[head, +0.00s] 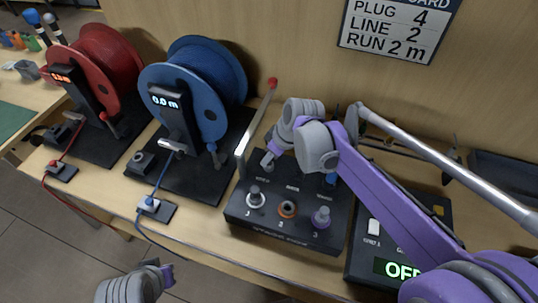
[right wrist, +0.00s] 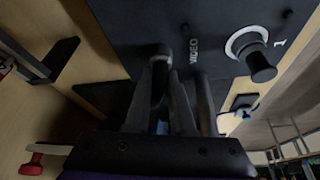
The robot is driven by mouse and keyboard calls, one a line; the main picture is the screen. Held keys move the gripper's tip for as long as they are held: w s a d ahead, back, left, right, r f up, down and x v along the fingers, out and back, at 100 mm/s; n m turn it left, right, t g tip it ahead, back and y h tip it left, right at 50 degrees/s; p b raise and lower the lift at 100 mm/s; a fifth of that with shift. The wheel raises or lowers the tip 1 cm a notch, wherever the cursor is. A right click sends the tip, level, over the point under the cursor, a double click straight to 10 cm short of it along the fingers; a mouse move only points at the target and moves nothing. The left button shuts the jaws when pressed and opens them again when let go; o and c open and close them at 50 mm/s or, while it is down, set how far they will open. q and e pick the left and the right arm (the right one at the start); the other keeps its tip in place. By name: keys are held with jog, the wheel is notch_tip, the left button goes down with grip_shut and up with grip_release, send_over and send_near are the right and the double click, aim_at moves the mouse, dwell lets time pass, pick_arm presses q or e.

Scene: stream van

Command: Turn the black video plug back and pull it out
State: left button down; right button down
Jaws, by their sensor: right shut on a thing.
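The black socket box (head: 290,238) stands on the bench in the middle of the head view. My right gripper (head: 268,164) is at its back left corner, pointing down, shut on a dark plug. In the right wrist view the fingers (right wrist: 172,95) close around this black video plug (right wrist: 161,57), beside the printed word VIDEO. The plug's lower part and socket are mostly hidden by the fingers. A white-ringed fitting (right wrist: 246,42) marked 1 is close by, apart from the fingers. My left gripper (head: 160,273) is low at the left, away from the box; its jaws are unclear.
A blue cable reel (head: 185,95) and a red reel (head: 95,65) stand left of the box. A red-tipped lever (head: 258,120) rises close to my right gripper. A lit display box (head: 400,268) is at right.

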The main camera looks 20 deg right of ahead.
jog(key=shift+m, duration=0.3)
jog(key=shift+m+t+h, duration=0.3)
jog(key=shift+m+h, duration=0.4)
jog(key=shift+m, duration=0.9)
jog(key=shift+m+h+p, duration=0.4)
jog(key=shift+m+h, duration=0.1)
jog(key=shift+m, duration=0.7)
jog(key=shift+r+p, duration=1.05)
jog(key=shift+r, duration=0.45)
jog(key=shift+r+p, duration=1)
jog(key=shift+r, duration=0.35)
jog(key=shift+s+f, duration=0.1)
